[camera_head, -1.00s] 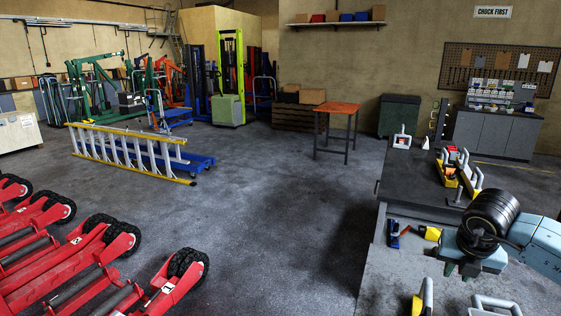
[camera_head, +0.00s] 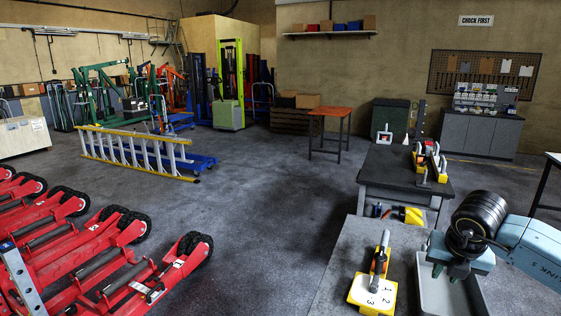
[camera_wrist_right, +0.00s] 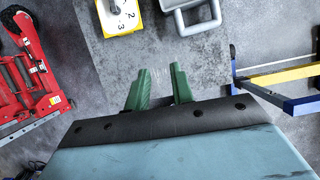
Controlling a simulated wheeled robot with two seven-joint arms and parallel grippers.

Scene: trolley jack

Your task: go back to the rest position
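My right gripper (camera_head: 455,270) hangs from the blue arm at the lower right of the head view, above a grey tray (camera_head: 429,290). In the right wrist view its two green fingers (camera_wrist_right: 160,72) stand apart with only grey surface between them, so it is open and empty. A yellow block numbered 1, 2, 3 (camera_head: 372,297) with a grey handle stands left of the tray; it also shows in the right wrist view (camera_wrist_right: 119,17), beyond the fingertips. My left gripper is not in view.
The grey bench top (camera_head: 345,262) holds the block and tray. A dark bench (camera_head: 385,172) stands behind it. Red trolley jacks (camera_head: 110,255) fill the lower left, near a grey bar with holes (camera_head: 22,283).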

